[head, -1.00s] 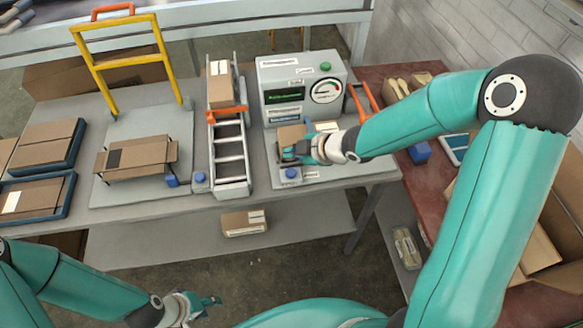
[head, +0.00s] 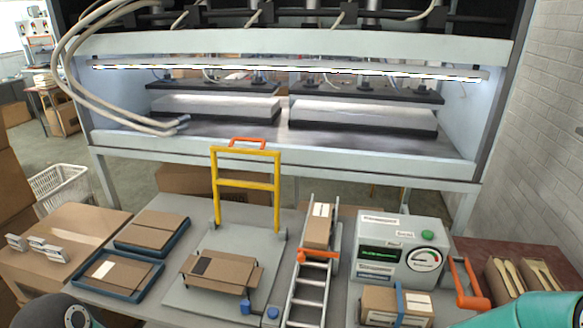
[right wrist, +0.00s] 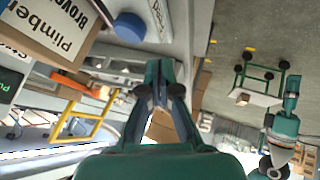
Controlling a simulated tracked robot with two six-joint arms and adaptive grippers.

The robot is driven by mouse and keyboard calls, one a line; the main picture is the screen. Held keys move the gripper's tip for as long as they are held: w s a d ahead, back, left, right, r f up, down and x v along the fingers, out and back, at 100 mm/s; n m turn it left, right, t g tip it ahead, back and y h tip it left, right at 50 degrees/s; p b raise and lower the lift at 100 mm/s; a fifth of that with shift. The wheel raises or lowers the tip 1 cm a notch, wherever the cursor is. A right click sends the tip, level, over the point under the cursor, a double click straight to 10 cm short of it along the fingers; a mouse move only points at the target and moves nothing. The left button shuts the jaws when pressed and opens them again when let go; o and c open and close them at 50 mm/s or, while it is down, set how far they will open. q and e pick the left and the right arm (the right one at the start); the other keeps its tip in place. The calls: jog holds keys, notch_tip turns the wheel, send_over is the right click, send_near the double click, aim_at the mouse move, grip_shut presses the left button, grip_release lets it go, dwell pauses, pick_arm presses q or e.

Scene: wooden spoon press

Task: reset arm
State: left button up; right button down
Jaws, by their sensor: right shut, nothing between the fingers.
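In the right wrist view my right gripper (right wrist: 160,90) is shut, with nothing between its fingers. A cardboard box with printed lettering (right wrist: 55,30) is beside it at the upper left, apart from the fingers. In the head view only a teal part of my right arm shows at the lower right edge, and a dark joint of my left arm at the lower left. A small teal arm, apparently my left, shows at the right of the right wrist view; its gripper end (right wrist: 290,88) is too small to read.
In the head view, a labelled box (head: 378,307) with a blue strip sits before the grey meter unit (head: 398,245). A yellow frame (head: 247,186), roller track (head: 309,285) and blue trays (head: 125,288) occupy the table. A large press (head: 290,150) stands behind. A white basket (head: 62,188) is left.

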jog(key=s+a+f+m+g, duration=0.2)
jog(key=s+f+m+g, duration=0.1)
jog(key=s+f+m, duration=0.4)
jog(key=s+a+f+m+g+h, duration=0.1)
jog(key=s+a+f+m+g, duration=0.1)
jog(key=s+f+m, duration=0.6)
jog(key=s+a+m, duration=0.1)
jog(key=s, duration=0.2)
jog(key=shift+s+f+m+g, duration=0.2)
jog(key=shift+s+m+g, duration=0.1)
jog(key=shift+g, duration=0.1)
jog(key=shift+w+a, duration=0.1)
jog(key=shift+a, duration=0.05)
